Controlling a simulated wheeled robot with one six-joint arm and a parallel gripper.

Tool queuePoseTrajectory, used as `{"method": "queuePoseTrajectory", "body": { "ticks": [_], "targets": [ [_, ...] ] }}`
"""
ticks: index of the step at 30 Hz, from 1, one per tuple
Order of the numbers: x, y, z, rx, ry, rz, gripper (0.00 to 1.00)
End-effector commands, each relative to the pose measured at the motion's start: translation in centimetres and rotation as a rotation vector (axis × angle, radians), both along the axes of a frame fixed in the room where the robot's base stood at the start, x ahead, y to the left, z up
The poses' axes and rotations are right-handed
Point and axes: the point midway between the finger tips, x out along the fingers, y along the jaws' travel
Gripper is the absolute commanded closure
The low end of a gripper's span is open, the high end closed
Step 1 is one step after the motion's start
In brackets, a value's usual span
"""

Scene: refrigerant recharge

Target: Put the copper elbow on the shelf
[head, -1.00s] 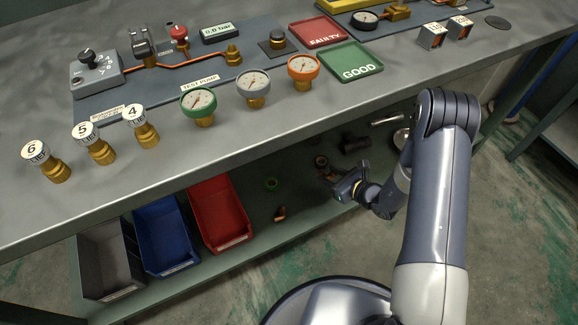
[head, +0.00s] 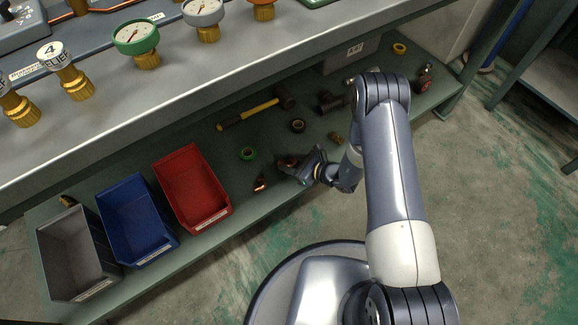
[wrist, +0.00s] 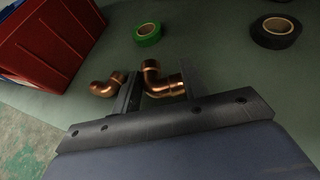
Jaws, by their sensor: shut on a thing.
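My gripper (wrist: 158,90) is shut on a copper elbow (wrist: 152,72), which shows between its two fingers in the wrist view. In the head view my gripper (head: 300,170) is low over the lower shelf (head: 225,185), and its fingers partly hide the held elbow. I cannot tell whether the held elbow touches the shelf. A second copper elbow (head: 261,183) lies on the shelf just left of the gripper. It also shows in the wrist view (wrist: 103,87), outside the left finger.
A green tape roll (head: 247,154) and a black tape roll (head: 298,126) lie behind the gripper. A hammer (head: 250,113) lies farther back. Red (head: 215,218), blue (head: 160,250) and grey (head: 75,293) bins stand at left. The workbench top (head: 175,100) overhangs the shelf.

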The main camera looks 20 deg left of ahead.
Motion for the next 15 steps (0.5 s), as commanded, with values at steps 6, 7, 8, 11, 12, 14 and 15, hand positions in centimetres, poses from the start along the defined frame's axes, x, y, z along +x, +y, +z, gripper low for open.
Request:
{"method": "queuePoseTrajectory", "body": {
  "ticks": [6,7,8,11,12,14,15],
  "targets": [
    [0.0,0.0,-3.1,-0.001,0.001,0.0,0.8],
    [0.0,0.0,-3.4,0.0,0.0,0.0,0.8],
    [0.0,0.0,-3.7,0.0,0.0,0.0,0.8],
    [0.0,0.0,-3.6,0.001,-0.002,-0.001,0.8],
    [0.0,0.0,-3.6,0.001,-0.002,-0.001,0.8],
    [0.0,0.0,-3.6,0.0,-0.001,-0.001,0.8],
    [0.0,0.0,-3.6,0.0,-0.001,-0.001,0.8]
  ]
}}
